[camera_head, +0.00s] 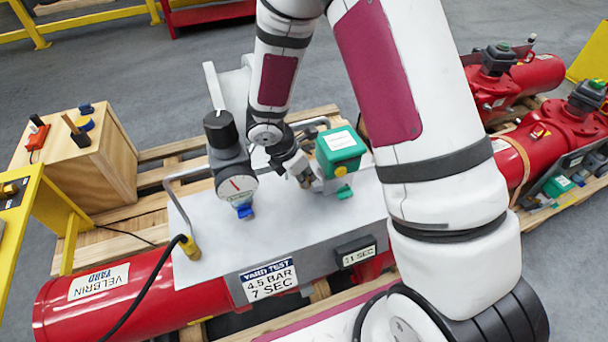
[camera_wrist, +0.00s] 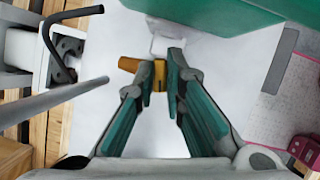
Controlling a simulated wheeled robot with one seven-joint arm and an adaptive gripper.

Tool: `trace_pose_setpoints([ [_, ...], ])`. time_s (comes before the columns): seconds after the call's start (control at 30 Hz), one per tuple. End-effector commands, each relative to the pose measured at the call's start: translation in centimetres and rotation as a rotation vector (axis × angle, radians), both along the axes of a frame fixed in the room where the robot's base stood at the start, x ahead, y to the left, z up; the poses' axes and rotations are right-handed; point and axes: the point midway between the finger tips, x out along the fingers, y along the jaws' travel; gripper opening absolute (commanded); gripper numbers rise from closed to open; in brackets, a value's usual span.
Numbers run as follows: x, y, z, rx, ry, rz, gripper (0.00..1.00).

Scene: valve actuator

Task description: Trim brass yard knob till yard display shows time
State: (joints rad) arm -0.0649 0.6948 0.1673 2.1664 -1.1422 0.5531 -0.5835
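My gripper (camera_wrist: 162,66) is low over the grey-white panel (camera_head: 215,250), just left of the green box (camera_head: 343,152) in the head view. In the wrist view its two teal fingers are close together around a brass-coloured knob (camera_wrist: 158,71). An orange-brown end of that part shows left of the left finger. The left finger hides some of it, so I cannot tell whether both fingers touch it. The yard display (camera_head: 358,255) on the panel's front reads 11 SEC. The yard test sign (camera_head: 269,280) reads 4.5 BAR, 7 SEC.
A dial gauge (camera_head: 237,187) with a black-topped regulator stands left of my gripper. A bent handle (camera_head: 183,188) rises at the panel's left end. Red pipes (camera_head: 140,295) and a wooden box (camera_head: 75,155) lie around.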

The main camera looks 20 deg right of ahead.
Motion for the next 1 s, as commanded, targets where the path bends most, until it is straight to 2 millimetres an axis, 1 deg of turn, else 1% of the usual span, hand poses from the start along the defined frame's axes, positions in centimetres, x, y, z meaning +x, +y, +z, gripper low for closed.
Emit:
trace_pose_setpoints([
  [0.03,0.0,-0.1,-0.2,0.001,0.002,-0.002,0.22],
  [0.07,0.0,-0.1,-0.2,0.000,0.002,-0.001,0.29],
  [0.1,0.0,-0.1,-0.2,-0.001,0.003,-0.001,0.31],
  [0.4,0.0,-0.1,-0.1,0.000,0.002,-0.001,0.31],
  [0.53,0.0,0.2,0.5,0.000,-0.001,0.000,0.31],
  [0.67,-0.2,0.8,2.2,0.001,-0.003,-0.001,0.31],
  [0.9,-0.6,2.6,6.8,0.000,-0.004,-0.001,0.31],
  [1.0,-0.9,3.3,8.4,0.000,-0.002,-0.001,0.31],
])
